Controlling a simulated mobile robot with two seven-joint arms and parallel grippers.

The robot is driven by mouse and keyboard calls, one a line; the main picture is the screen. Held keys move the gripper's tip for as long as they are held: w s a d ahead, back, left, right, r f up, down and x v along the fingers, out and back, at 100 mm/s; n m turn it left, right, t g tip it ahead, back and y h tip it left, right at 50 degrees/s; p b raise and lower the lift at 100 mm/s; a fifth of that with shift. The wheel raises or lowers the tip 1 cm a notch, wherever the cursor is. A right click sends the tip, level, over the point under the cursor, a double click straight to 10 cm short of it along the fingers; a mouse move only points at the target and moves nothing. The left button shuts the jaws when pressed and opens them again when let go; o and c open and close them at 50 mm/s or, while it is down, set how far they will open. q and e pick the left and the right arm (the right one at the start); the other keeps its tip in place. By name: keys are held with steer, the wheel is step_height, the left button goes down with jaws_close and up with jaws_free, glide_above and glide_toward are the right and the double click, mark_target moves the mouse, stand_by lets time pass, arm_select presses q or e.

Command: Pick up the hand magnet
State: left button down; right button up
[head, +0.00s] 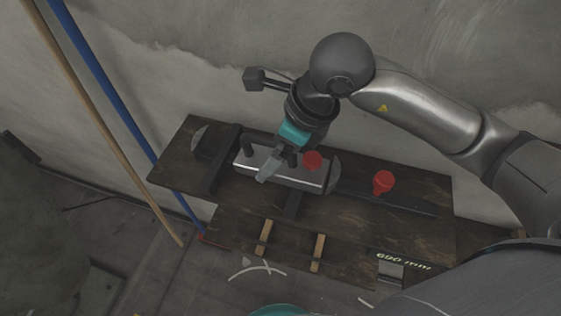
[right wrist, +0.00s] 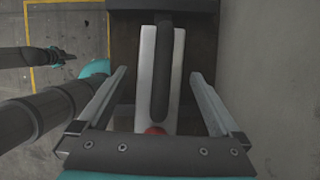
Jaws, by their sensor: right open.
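The hand magnet looks to be the silver bar (head: 300,177) with a dark handle, lying on the dark wooden bench. In the right wrist view its pale body (right wrist: 145,75) and long dark handle (right wrist: 161,75) run between my fingers. A red knob (head: 312,160) sits at its right end and shows at the bottom of the wrist view (right wrist: 155,131). My right gripper (head: 268,170) is open above the bar, with one finger to each side and a gap to the handle. Part of the bar is hidden behind the gripper. My left gripper seems to show small at the left of the wrist view (right wrist: 62,56).
The bench (head: 350,237) stands against a grey wall. A second red knob (head: 383,181) stands on a dark rail to the right. Two wooden strips (head: 265,237) lie at the front. A blue pole (head: 110,95) and a brown pole (head: 100,120) lean at the left.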

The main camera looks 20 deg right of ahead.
steer(key=shift+a+f, duration=0.1)
steer(key=shift+f, duration=0.35)
steer(key=shift+w, duration=0.1)
jaws_close()
stand_by(0.5)
steer(key=shift+r, duration=0.1)
